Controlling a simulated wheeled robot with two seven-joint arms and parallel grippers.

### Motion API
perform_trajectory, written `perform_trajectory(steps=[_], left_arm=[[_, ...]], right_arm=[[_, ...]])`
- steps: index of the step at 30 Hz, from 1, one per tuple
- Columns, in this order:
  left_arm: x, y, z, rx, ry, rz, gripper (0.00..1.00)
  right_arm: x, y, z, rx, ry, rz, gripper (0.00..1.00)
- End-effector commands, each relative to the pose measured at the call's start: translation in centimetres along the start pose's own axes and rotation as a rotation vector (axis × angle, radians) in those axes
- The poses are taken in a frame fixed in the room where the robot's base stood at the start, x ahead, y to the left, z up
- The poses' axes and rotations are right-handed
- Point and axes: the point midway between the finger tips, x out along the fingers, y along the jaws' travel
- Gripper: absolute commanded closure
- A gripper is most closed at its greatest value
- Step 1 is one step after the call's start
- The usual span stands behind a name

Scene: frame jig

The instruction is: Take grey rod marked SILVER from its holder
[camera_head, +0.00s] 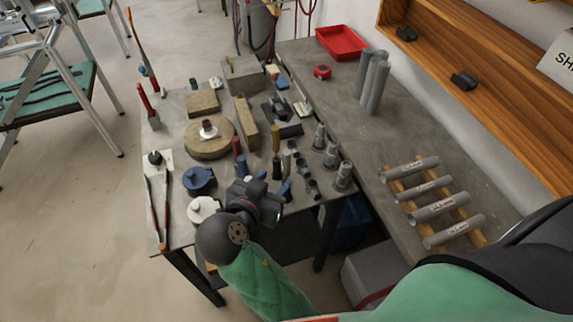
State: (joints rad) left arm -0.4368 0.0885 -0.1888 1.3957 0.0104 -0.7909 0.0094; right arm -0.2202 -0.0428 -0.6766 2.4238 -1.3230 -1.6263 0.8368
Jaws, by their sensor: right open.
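Several grey rods lie side by side across a wooden holder (392,186) on the long grey bench at the right. From back to front they are the back rod (411,168), the second rod (422,188), the third rod (438,207) and the front rod (454,231). Each carries a small pale label, too small to read, so I cannot tell which is marked SILVER. My right gripper (268,205) is open over the front edge of the cluttered table, left of the holder and well apart from the rods. My left gripper is not in view.
Tools and metal parts crowd the left table (175,130). Three upright grey tubes (373,82) and a red tray (341,42) stand farther back on the bench (345,120). A wooden shelf (480,75) runs along the wall. The bench between tubes and holder is clear.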

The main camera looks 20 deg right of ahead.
Motion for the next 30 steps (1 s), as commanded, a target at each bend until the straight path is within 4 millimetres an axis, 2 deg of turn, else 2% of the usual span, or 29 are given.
perform_trajectory(steps=[9,20,30], left_arm=[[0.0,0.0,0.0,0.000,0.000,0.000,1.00],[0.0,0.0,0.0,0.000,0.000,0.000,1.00],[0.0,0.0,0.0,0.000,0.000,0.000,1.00]], right_arm=[[4.7,0.0,0.0,-0.002,0.003,0.001,0.54],[6.9,-0.1,0.1,-0.002,0.002,0.001,0.54],[10.7,-0.5,0.4,-0.003,0.003,0.002,0.54]])
